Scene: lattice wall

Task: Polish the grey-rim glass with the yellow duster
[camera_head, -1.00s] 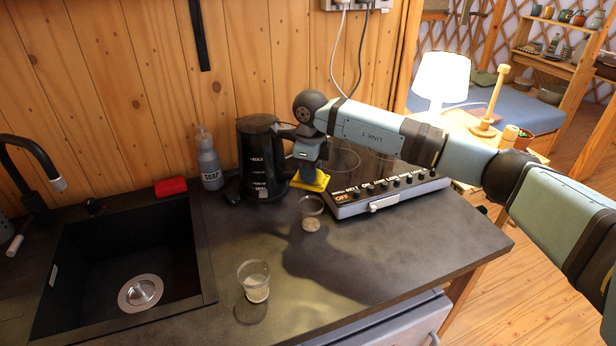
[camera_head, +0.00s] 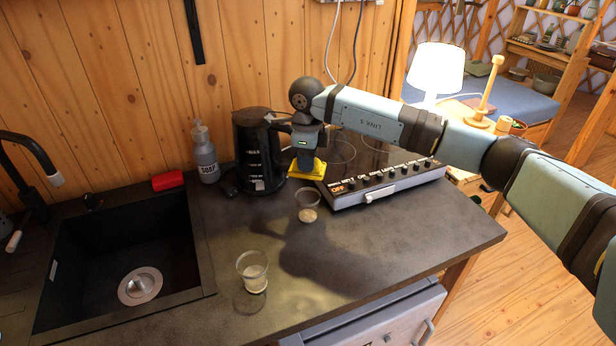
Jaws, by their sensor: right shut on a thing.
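The yellow duster (camera_head: 307,169) is in my right gripper (camera_head: 306,161), which is shut on it and points down beside the black kettle. The fingertips are partly hidden by the duster and the wrist. Two clear glasses stand upright on the dark worktop: one glass (camera_head: 308,205) just in front of the duster, and another glass (camera_head: 252,271) nearer, to the left, close to the sink. Their rim colours are too small to tell apart, so I cannot say which is the grey-rim one. The duster appears apart from both glasses. My left gripper is not in view.
A black kettle (camera_head: 259,150) and a soap bottle (camera_head: 205,153) stand at the back. A red sponge-like block (camera_head: 167,180) lies behind the sink (camera_head: 72,262). A hob with knobs (camera_head: 388,182) is on the right. The worktop's front right is clear.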

